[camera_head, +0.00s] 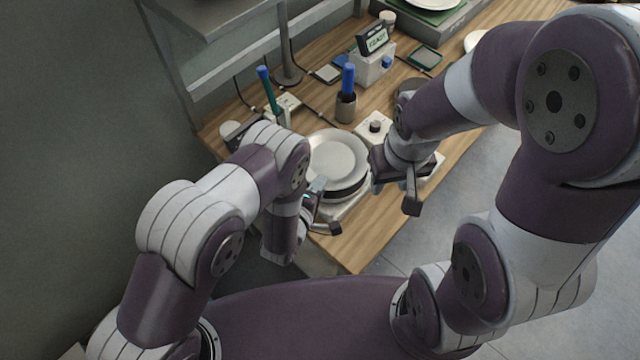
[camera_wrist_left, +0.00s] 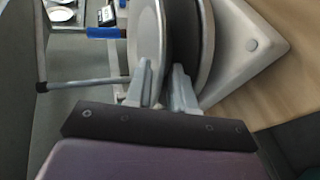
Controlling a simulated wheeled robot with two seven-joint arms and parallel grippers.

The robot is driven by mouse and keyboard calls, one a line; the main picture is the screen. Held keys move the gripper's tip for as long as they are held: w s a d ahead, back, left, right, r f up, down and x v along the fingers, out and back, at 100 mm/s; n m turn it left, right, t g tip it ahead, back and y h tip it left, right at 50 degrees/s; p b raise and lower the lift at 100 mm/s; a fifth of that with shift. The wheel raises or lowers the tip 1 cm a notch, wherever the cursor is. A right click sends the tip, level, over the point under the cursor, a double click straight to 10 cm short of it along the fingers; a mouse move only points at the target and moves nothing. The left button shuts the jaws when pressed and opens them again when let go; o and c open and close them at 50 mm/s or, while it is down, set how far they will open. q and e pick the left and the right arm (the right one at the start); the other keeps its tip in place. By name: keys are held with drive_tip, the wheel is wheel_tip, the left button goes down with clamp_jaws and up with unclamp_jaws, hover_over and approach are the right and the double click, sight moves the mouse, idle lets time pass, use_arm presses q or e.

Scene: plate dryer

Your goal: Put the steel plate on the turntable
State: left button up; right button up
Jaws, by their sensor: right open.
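The steel plate (camera_head: 338,152), round and pale grey, lies over the dark disc of the turntable (camera_head: 352,190) at the near end of the bench. In the left wrist view, the plate (camera_wrist_left: 147,35) shows nearly edge-on next to the dark turntable disc (camera_wrist_left: 182,35). My left gripper (camera_head: 322,212) is at the plate's near rim. In the left wrist view, its two fingers (camera_wrist_left: 164,85) straddle that rim, with a narrow gap between them; I cannot tell whether they clamp it. My right gripper (camera_head: 395,190) is open and empty, just right of the plate.
Behind the plate stand a dark cup with a blue-handled tool (camera_head: 346,105), a white box with a knob (camera_head: 375,128) and a display device (camera_head: 373,60). A metal rack (camera_head: 240,60) borders the bench's left side. Bare wood (camera_head: 375,222) shows at the near right.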

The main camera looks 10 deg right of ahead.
use_arm(q)
drive_tip(key=p+v, duration=0.4)
drive_tip(key=v, duration=0.7)
drive_tip(key=w+a+r+m+g+y, duration=0.55)
drive_tip(key=w+a+r, duration=0.35)
drive_tip(key=r, duration=0.2)
drive_tip(key=s+a+r+m+g+y, duration=0.2)
drive_tip(key=s+a+r+m+g, duration=0.2)
drive_tip(key=s+a+r, duration=0.7)
drive_tip(key=shift+s+r+m+g, duration=0.2)
drive_tip(key=shift+s+m+g, duration=0.15)
drive_tip(key=shift+s+m, duration=0.65)
drive_tip(key=shift+w+f, duration=0.1)
drive_tip(key=shift+w, duration=0.15)
